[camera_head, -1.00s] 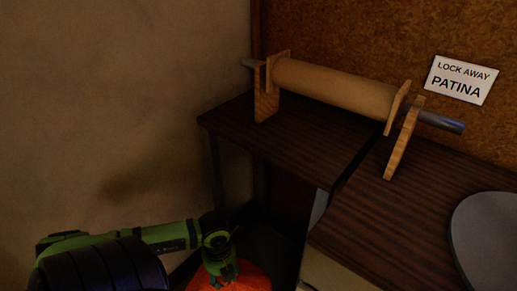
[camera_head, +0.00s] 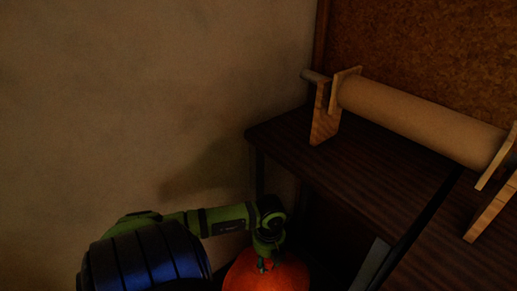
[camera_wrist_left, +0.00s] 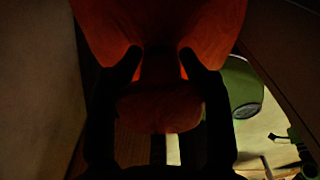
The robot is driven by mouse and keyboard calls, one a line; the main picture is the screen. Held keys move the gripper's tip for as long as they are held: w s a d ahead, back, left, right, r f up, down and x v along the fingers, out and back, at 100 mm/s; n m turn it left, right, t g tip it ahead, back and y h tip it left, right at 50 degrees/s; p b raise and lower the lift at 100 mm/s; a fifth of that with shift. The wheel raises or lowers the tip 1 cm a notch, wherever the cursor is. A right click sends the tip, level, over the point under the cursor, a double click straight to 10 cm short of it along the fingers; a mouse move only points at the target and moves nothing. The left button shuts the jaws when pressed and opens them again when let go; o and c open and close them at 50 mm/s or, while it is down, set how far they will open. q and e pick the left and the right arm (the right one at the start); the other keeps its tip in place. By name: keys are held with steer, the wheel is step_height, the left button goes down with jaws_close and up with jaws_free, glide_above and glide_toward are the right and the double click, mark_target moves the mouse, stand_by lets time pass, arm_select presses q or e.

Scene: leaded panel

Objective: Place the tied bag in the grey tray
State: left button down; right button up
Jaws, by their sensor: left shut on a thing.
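The tied bag (camera_head: 262,277) is orange and bulging, at the bottom of the head view, below the front of the dark table. In the left wrist view the bag (camera_wrist_left: 160,25) fills the top, with its gathered top (camera_wrist_left: 158,105) between the fingers. My left gripper (camera_head: 264,262) is shut on the bag's neck; its dark fingers also show in the left wrist view (camera_wrist_left: 160,65). The bag's lower part is cut off by the head view's edge. I cannot make out a grey tray in these frames. My right gripper is not in view.
A dark wooden table (camera_head: 330,165) carries a brown paper roll (camera_head: 420,120) on wooden stands. A plain wall (camera_head: 140,100) is at the left. A green rounded object (camera_wrist_left: 243,88) shows at the right of the left wrist view.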

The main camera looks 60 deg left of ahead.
arm_select(q)
steer(key=shift+w+a+f+b, duration=0.25)
steer(key=shift+w+f+b, duration=0.35)
steer(key=shift+w, duration=1.55)
steer(key=shift+w+a+f+b, duration=0.2)
steer(key=shift+w+f+b, duration=0.45)
steer(key=shift+w, duration=1.45)
steer(key=shift+w+a+f+b, duration=0.25)
steer(key=shift+w+f+b, duration=0.35)
steer(key=shift+w, duration=1.55)
step_height(320, 180, down, 3)
steer(key=shift+r+b, duration=0.15)
steer(key=shift+b, duration=0.4)
steer(key=shift+w, duration=0.2)
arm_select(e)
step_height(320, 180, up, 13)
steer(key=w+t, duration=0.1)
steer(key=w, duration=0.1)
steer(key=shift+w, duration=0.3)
arm_select(q)
steer(key=shift+a+f, duration=0.1)
steer(key=shift+f, duration=0.1)
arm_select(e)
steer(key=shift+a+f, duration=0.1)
arm_select(q)
steer(key=c, duration=0.5)
jaws_free()
steer(key=shift+s+f, duration=0.1)
steer(key=shift+s, duration=0.05)
steer(key=shift+c, duration=0.2)
